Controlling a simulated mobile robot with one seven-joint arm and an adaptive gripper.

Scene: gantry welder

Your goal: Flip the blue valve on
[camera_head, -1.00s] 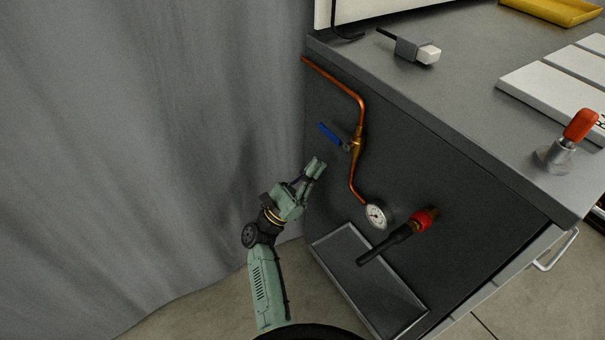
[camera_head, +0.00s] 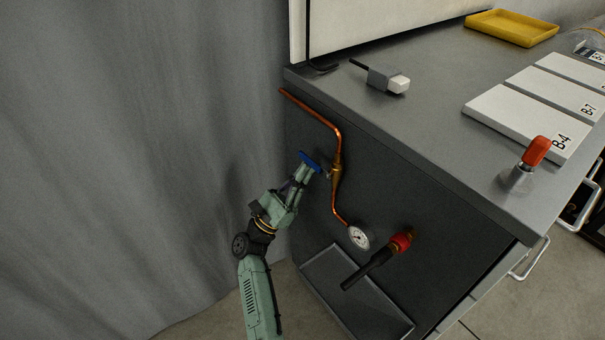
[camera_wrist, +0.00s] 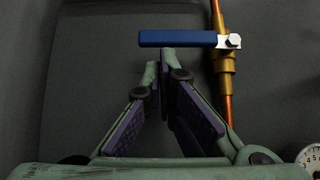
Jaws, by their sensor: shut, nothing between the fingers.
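The blue valve handle (camera_head: 310,162) shows just beyond my gripper's fingertips, on the side panel of the grey bench. In the wrist view the blue handle (camera_wrist: 178,38) lies crosswise, pointing left from a brass valve body (camera_wrist: 223,62) on an upright copper pipe. The brass body (camera_head: 337,172) also shows in the head view. My gripper (camera_head: 303,172) is shut with nothing in it. In the wrist view its fingertips (camera_wrist: 160,58) are just below the handle, near its middle; whether they touch it I cannot tell.
A pressure gauge (camera_head: 358,237) sits at the pipe's lower end. A red fitting with a black handle (camera_head: 376,264) sticks out to its right. A metal tray (camera_head: 355,300) lies below. A grey curtain (camera_head: 130,150) hangs to the left of my arm.

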